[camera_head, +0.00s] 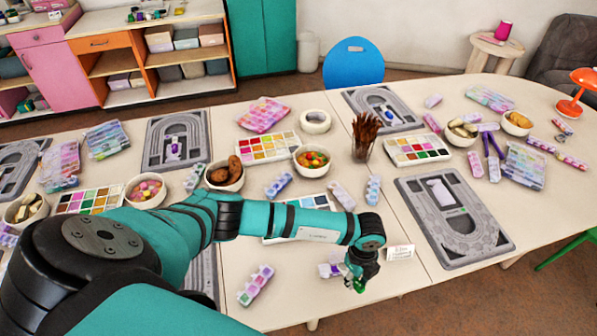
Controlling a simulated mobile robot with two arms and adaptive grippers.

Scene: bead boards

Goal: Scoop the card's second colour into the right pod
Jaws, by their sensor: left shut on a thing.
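My left gripper (358,284) reaches in over the near edge of the table, pointing down. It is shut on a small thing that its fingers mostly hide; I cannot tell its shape. A small white card (401,252) stands just right of the gripper; its print is too small to read. A purple and white bead pod (331,269) lies beside the gripper on the left, partly hidden by it. Another pod with coloured compartments (255,285) lies farther left. I cannot tell which pod is meant by the right pod. My right gripper is not in view.
A grey bead board (487,246) lies right of the card. A paint set (268,147), a bowl of coloured beads (311,160) and a jar of brushes (364,138) stand behind. My left arm covers another paint set. The near table edge is close to the gripper.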

